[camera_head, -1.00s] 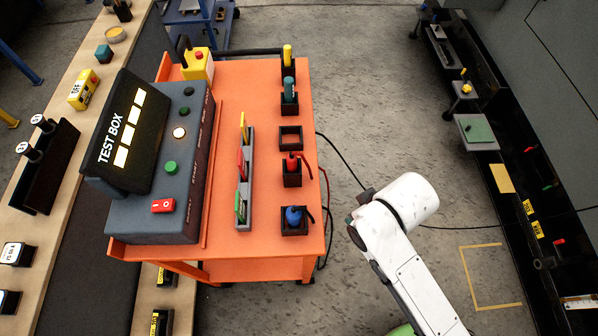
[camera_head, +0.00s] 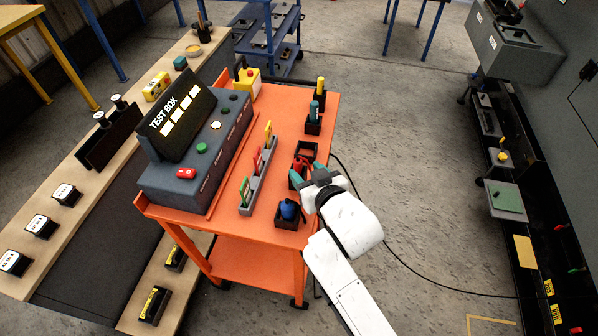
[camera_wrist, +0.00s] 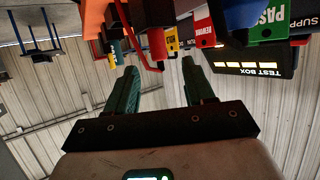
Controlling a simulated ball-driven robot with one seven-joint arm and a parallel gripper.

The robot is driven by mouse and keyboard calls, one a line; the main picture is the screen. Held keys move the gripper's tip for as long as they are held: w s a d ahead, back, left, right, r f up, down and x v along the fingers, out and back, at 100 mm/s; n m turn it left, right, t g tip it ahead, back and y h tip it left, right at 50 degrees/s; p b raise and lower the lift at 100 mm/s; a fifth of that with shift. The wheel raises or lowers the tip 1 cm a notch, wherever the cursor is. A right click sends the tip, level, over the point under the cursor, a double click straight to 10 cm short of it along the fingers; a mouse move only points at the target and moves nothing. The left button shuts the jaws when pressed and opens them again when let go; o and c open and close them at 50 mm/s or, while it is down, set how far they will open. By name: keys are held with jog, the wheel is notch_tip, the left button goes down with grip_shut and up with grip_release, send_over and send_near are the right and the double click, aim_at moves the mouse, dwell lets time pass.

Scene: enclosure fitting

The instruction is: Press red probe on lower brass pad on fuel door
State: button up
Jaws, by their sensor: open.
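The red probe (camera_head: 298,166) stands in a black holder on the orange cart (camera_head: 238,262), partly hidden by my gripper. My gripper (camera_head: 309,172) is open, its teal fingers at the near right side of the red probe. In the wrist view my gripper (camera_wrist: 160,66) has a red shape (camera_wrist: 157,44), probably the red probe, beyond and between its fingertips. It does not hold it. I cannot make out the fuel door or its lower brass pad in these views.
An empty black holder (camera_head: 307,150) is behind the red probe, and a blue-topped tool (camera_head: 289,210) stands in front. A grey test box (camera_head: 200,150) and a rack of coloured tags (camera_head: 262,172) lie left. Dark machinery (camera_head: 500,130) lines the right; the floor between is open.

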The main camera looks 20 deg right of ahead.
aim_at(300, 164)
jog(key=shift+p+x, duration=0.5)
jog(key=shift+x, duration=2.6)
grip_shut()
